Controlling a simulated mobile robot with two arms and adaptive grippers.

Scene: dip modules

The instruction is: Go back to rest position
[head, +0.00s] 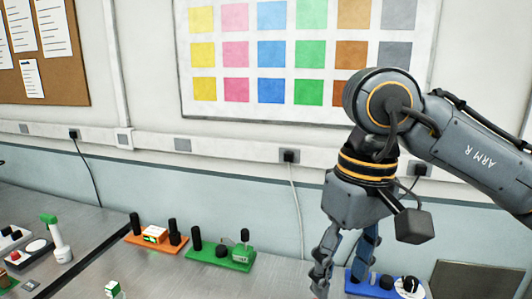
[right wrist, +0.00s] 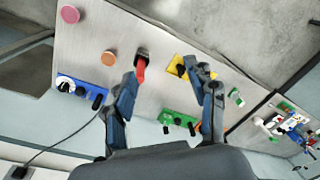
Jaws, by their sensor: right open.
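My right gripper (head: 340,272) hangs from the right arm above the workbench at the lower right of the head view, fingers pointing down. In the right wrist view its two fingers (right wrist: 166,76) are spread apart with nothing held between them. The table top, a red-handled part (right wrist: 141,70) and a yellow module (right wrist: 175,68) show beyond the fingers. In the head view a blue module (head: 362,288) sits to the right of the fingers; it also shows in the right wrist view (right wrist: 67,82). My left gripper is not in view.
A green module (head: 240,264) and an orange module (head: 143,241) stand along the bench's back. A green-topped white part (head: 60,240) stands at left. Pink (right wrist: 70,14) and orange (right wrist: 109,58) discs lie on the table. The wall behind holds a colour chart (head: 340,60) and sockets with cables.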

